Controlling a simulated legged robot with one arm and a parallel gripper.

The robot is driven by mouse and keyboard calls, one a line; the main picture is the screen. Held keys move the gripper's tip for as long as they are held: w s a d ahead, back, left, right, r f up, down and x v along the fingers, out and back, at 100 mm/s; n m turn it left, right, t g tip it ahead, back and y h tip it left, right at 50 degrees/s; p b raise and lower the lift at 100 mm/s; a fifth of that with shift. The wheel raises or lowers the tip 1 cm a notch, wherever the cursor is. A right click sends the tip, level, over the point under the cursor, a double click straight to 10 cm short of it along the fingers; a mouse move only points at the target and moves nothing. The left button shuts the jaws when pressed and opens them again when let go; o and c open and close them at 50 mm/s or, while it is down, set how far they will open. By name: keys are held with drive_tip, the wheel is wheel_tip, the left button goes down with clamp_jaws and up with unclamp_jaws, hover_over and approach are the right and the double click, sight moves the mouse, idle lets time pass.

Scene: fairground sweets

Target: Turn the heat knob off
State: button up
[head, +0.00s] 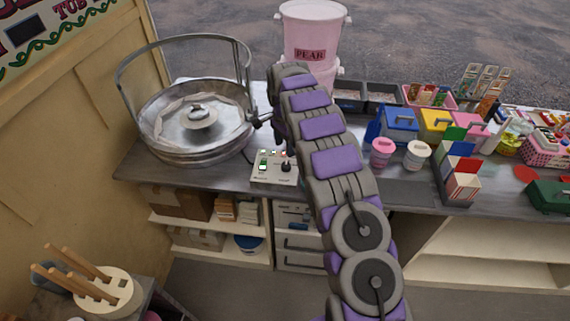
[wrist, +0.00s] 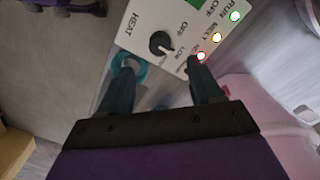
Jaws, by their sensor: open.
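The heat knob (wrist: 160,43) is a black round knob with a white pointer on a white control box (wrist: 138,22). In the wrist view the pointer is aimed down and right, toward the "LOW" mark; an "OFF" mark is above it. In the head view the box (head: 262,180) sits at the counter's front edge, right of the metal bowl, with the dark knob (head: 286,167) on its right side. My gripper (wrist: 162,63) is open and empty. Its fingertips are apart, just below the knob in the wrist view; contact cannot be told. My arm largely hides the gripper in the head view.
The metal bowl (head: 165,150) with a raised hoop stands left of the box. A pink pail (head: 312,25) labelled "PEAR" is behind my arm. Pink and white tubs and colored boxes crowd the counter's right. Lit lamps (wrist: 216,38) are near the knob.

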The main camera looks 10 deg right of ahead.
sight(285, 164)
drive_tip(key=f, duration=0.6)
drive_tip(key=f+b, duration=0.1)
drive_tip(key=f, duration=0.2)
drive_tip(key=shift+s, duration=0.25)
drive_tip(key=c, duration=1.1)
